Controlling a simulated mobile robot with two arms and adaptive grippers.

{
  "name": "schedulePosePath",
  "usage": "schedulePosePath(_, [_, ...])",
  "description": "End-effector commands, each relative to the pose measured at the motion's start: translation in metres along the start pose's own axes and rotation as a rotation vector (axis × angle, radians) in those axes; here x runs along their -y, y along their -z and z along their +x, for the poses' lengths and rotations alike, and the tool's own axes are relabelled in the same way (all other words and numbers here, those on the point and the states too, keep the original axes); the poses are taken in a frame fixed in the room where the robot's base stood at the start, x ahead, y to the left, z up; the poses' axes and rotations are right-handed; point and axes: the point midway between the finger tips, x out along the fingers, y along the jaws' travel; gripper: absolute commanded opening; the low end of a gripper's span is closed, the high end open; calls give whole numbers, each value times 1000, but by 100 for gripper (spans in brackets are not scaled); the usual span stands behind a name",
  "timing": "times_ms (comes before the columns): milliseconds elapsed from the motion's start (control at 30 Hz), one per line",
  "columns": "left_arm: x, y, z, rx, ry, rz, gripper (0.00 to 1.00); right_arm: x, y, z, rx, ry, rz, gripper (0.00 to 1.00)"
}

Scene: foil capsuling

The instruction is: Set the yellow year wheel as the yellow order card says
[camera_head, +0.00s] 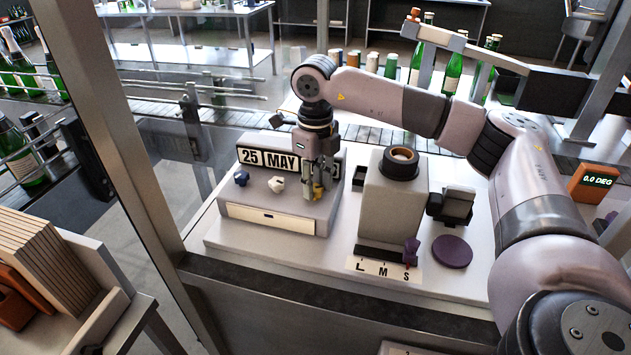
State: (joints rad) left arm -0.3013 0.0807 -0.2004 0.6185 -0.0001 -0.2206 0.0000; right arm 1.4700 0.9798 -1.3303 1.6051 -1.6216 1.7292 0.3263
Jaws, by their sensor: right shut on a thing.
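A grey date unit (285,205) stands on the white bench top, with a display reading 25 (251,157) and MAY (282,162). The year part of the display is mostly hidden behind my right gripper (317,188). In front of the display are a blue wheel (241,178) and a white wheel (277,184). My right gripper points down at the right end of this row and is shut on the yellow year wheel (318,193), which shows only in part between the fingers. I see no yellow order card. My left gripper is not in view.
A grey machine with a round opening (401,160) stands just right of the date unit, with an L M S scale (384,269) and a purple disc (452,251) near it. An orange readout shows 0.0 DEG (597,181). A metal post (125,140) rises at the left.

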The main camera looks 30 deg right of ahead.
Motion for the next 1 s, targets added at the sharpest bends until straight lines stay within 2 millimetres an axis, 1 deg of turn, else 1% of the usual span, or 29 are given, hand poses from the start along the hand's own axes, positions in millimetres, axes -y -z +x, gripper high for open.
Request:
schedulePosePath(33, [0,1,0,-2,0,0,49,0,0,0,0,0,0,21])
schedulePosePath(333, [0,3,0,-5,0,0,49,0,0,-1,0,0,1,1])
schedulePosePath(667, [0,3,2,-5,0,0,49,0,0,0,0,1,46,1])
schedulePosePath(867, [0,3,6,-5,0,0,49,0,0,0,1,1,162,1])
schedulePosePath(1000, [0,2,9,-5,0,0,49,0,0,0,1,0,280,1])
